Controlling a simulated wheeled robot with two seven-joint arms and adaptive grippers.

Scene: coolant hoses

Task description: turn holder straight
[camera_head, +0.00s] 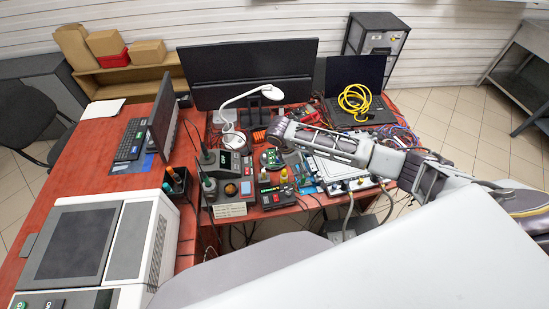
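My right arm reaches in from the right over the desk, and its gripper (277,134) is at the desk's middle. The fingertips are too small and cluttered to show whether they are open or shut. A small holder-like stand with a green board (272,158) is just below the gripper tip; whether they touch cannot be told. I cannot clearly make out the holder's hoses or how it is turned. An orange coil (259,136) stands just left of the gripper. My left gripper is not in view.
Soldering stations (232,163) and a black meter (275,196) crowd the front of the desk. A white flat case (345,172) lies under my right arm. A laptop (356,80) with a yellow cable (354,100) and a large monitor (250,70) stand behind.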

